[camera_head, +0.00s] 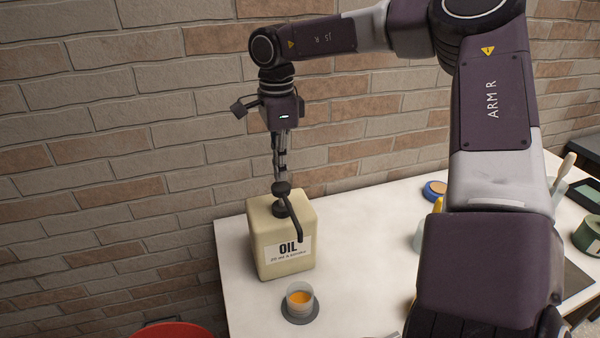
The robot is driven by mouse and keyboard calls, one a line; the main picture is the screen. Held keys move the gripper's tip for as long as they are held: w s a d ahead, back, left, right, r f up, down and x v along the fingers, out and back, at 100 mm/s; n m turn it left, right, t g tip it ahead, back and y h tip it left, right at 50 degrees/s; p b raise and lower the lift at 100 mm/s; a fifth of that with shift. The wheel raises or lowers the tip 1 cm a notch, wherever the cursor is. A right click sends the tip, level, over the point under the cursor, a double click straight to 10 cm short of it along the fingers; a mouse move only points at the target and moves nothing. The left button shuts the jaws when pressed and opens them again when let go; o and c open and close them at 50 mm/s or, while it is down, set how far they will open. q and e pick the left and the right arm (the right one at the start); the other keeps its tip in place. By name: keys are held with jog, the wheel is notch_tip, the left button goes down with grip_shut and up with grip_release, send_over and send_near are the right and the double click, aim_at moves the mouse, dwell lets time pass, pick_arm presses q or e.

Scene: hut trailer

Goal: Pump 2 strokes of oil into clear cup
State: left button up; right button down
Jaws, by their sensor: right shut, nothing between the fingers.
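The cream oil container (266,254), labelled OIL, stands upright near the left end of the white table. Its black pump head (282,189) and bent spout (297,226) rise from the top, with the spout angled down toward the front right. The clear cup (300,297) stands on a dark round coaster (301,315) in front of the container and holds some orange liquid. My right gripper (281,178) points straight down, shut and empty, with its tips at the top of the pump head; they look to be touching it. My left gripper is out of view.
The white table (356,270) has free room right of the cup. A red bucket (172,331) is at the bottom left, below the table. A brick wall (120,150) stands close behind. At right are a blue-rimmed tan round item (435,190) and a green roll (590,234).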

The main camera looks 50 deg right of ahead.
notch_tip(320, 180, up, 6)
jog(key=p, duration=0.4)
dwell(0.6)
jog(key=shift+f, duration=0.1)
